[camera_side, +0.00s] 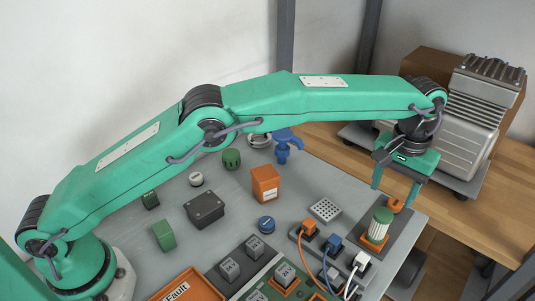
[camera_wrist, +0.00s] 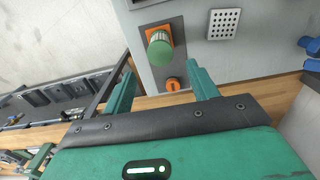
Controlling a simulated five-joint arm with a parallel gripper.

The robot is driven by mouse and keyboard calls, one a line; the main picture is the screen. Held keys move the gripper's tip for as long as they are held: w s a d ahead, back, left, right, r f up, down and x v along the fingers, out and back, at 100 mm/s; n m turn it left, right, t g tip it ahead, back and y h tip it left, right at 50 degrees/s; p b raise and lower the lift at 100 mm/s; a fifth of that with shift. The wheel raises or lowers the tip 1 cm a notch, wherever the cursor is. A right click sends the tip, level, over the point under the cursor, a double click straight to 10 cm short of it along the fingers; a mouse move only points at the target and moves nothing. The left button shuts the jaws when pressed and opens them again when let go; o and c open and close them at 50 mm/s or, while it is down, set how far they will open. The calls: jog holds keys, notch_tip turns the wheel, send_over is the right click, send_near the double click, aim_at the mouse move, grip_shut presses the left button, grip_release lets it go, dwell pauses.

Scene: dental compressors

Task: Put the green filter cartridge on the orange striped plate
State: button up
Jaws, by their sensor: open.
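A filter cartridge with a green cap and a pale ribbed body (camera_side: 379,229) stands upright at the right of the bench. It also shows from above in the wrist view (camera_wrist: 160,48). Under it is an orange plate (camera_wrist: 151,27); its edge shows in the side view (camera_side: 374,244), and I cannot make out stripes. My gripper (camera_side: 395,192) is open and empty, pointing down, above and behind the cartridge in the side view. In the wrist view my fingers (camera_wrist: 163,76) are spread wide, with the cartridge beyond their tips, apart from them.
A small orange part (camera_wrist: 173,84) lies beside the cartridge on the same dark panel. A perforated plate (camera_side: 325,209) and a socket strip with plugs (camera_side: 333,243) are to its left. An orange box (camera_side: 265,184) stands mid-bench. A grey compressor (camera_side: 473,125) is behind.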

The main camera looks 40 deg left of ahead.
dwell(0.6)
jog(key=s+a+r+t, duration=0.1)
jog(key=s+a+r, duration=0.3)
jog(key=a+r, duration=0.55)
jog(key=s+a+r+t, duration=0.2)
jog(key=s+a+r, duration=0.35)
jog(key=a, duration=0.75)
jog(key=s+a+f+t, duration=0.1)
jog(key=s+a+f, duration=0.2)
jog(key=s+a, duration=0.4)
jog(key=s+a+f+t, duration=0.1)
jog(key=s+a+f, duration=0.2)
jog(key=s+a, duration=0.4)
jog(key=s, duration=0.6)
jog(key=shift+t, duration=0.3)
